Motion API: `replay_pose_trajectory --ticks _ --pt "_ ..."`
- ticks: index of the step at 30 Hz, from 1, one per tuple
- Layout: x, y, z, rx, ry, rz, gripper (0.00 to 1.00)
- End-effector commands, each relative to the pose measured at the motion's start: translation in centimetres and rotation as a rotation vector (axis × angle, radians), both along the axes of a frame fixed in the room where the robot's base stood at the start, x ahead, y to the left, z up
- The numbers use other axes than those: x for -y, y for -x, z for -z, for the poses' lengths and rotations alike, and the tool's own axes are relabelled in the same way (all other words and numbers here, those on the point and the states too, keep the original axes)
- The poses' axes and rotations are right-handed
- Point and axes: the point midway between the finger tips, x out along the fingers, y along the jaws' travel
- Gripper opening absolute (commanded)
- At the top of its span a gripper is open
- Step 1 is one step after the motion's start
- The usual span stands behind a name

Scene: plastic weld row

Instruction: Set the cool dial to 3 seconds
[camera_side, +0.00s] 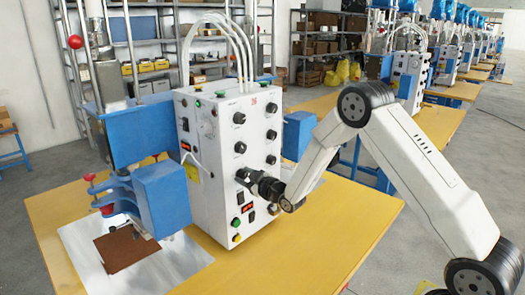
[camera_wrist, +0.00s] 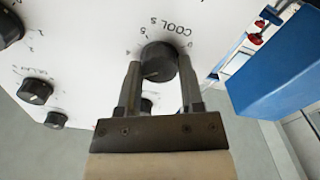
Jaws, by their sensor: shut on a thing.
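The cool dial (camera_wrist: 158,62) is a black knob on the white front panel of the control box (camera_side: 205,200). The label "COOL S" with a number scale shows upside down above it in the wrist view. My gripper (camera_wrist: 160,78) has one finger on each side of this knob and is shut on it. In the side view my gripper (camera_side: 246,178) reaches the panel at a lower knob, and its fingers hide most of that knob. The knob's pointer setting is too unclear to read.
Other black knobs (camera_wrist: 35,91) sit near the held dial on the same panel. A blue block (camera_wrist: 272,70) stands beside the box in the wrist view. The yellow table (camera_side: 320,240) is clear in front of the box. A red-handled blue clamp (camera_side: 120,190) stands at left.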

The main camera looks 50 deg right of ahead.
Motion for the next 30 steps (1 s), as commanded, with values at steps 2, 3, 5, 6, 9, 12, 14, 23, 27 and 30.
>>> replay_pose_trajectory --ticks 2,3,5,6,9,12,14,23,27,30 --pt "-0.01 0.03 0.04 -0.001 0.073 0.000 0.00" --pt "-0.03 0.03 0.05 -0.001 0.110 0.000 0.00" --pt "-0.04 0.03 0.06 -0.001 0.163 0.000 0.00" --pt "-0.05 0.03 0.07 -0.001 0.197 0.000 0.00" --pt "-0.06 0.03 0.08 -0.001 0.275 0.000 0.00" --pt "-0.08 0.04 0.09 -0.001 0.340 0.000 0.00" --pt "-0.08 0.04 0.11 -0.001 0.373 0.000 0.00" --pt "-0.09 0.04 0.13 -0.001 0.456 0.000 0.00" --pt "-0.10 0.04 0.14 -0.001 0.463 0.000 0.00" --pt "-0.09 0.04 0.13 -0.001 0.462 0.000 0.00"
